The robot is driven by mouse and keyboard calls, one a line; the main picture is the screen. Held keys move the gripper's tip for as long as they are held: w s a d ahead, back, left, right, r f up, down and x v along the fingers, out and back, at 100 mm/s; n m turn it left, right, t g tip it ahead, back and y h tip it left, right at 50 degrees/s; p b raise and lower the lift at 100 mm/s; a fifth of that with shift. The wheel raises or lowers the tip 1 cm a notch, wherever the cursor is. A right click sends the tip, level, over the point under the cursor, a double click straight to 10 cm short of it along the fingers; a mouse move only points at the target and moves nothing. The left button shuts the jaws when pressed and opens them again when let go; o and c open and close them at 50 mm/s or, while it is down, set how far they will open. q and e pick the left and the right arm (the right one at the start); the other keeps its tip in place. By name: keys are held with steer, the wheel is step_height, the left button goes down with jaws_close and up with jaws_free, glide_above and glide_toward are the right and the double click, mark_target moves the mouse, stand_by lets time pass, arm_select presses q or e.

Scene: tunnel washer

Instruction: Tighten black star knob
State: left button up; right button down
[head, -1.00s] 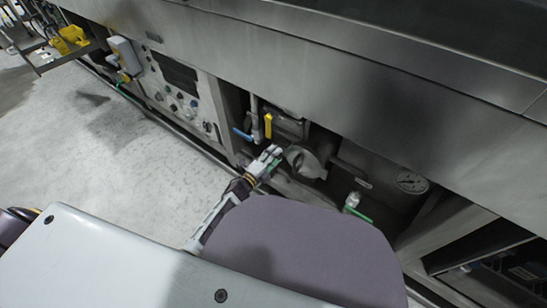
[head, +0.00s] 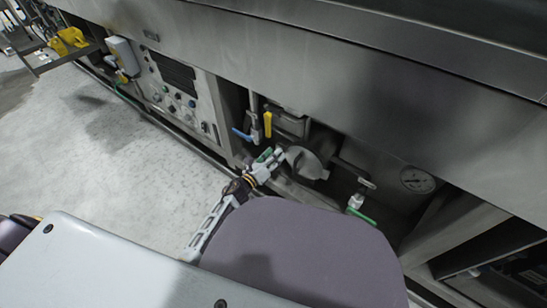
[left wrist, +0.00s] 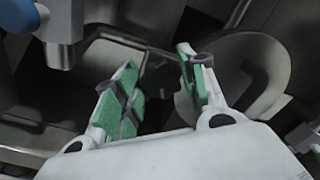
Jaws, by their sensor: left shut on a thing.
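My left gripper (head: 271,157) reaches the machine front in the head view, just left of a round grey cover (head: 308,163). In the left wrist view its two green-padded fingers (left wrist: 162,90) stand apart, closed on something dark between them. This dark thing, the black star knob (left wrist: 156,80), is mostly lost in shadow; its star shape cannot be made out. The round cover also shows behind the right finger in the wrist view (left wrist: 255,70). My right gripper is not in view.
A blue-handled valve (head: 241,134) and a yellow handle (head: 268,124) sit just above the gripper. A green-handled valve (head: 359,210) and a gauge (head: 417,180) are to the right. A control panel (head: 178,90) is to the left. The steel overhang (head: 330,85) runs above; the floor (head: 100,150) at left is clear.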

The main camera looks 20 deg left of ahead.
arm_select(q)
steer(key=m, duration=0.4)
steer(key=shift+s+d+m, duration=0.1)
steer(key=shift+m, duration=0.2)
stand_by(0.4)
steer(key=o, duration=1)
steer(key=shift+v, duration=5.95)
